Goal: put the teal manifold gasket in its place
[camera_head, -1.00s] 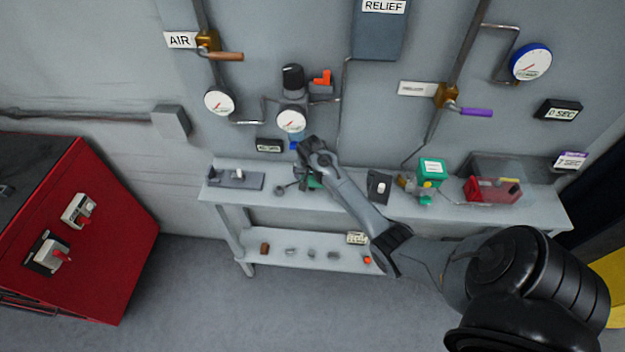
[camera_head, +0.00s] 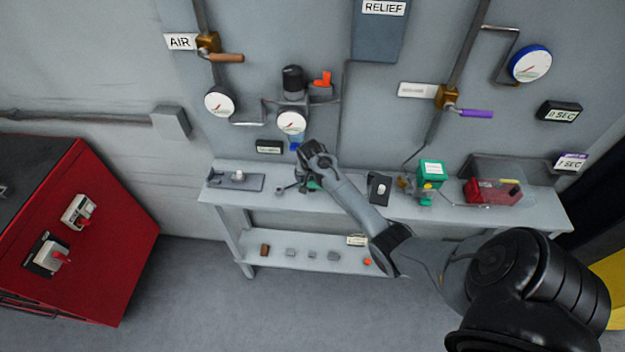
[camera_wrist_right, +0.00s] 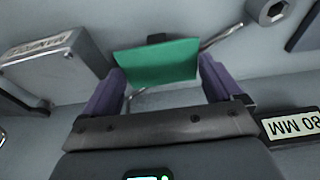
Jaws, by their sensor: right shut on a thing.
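The teal manifold gasket (camera_wrist_right: 157,63) is a flat green-teal piece held between the two purple fingers of my right gripper (camera_wrist_right: 160,82) in the right wrist view. In the head view my right gripper (camera_head: 306,172) is over the left-middle part of the bench, and a little teal (camera_head: 314,184) shows beside it. A grey box marked MANIFOLD (camera_wrist_right: 52,62) is at the left of the right wrist view, apart from the gasket. The gripper hides part of the bench top. My left gripper is not in view.
The grey bench (camera_head: 408,210) carries a grey plate (camera_head: 236,181) at its left, a dark block (camera_head: 378,187), a green box (camera_head: 432,172) and a red tray (camera_head: 495,192). A gauge (camera_head: 291,122) and pipes are on the wall close behind the gripper. A metal nut (camera_wrist_right: 271,11) lies nearby.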

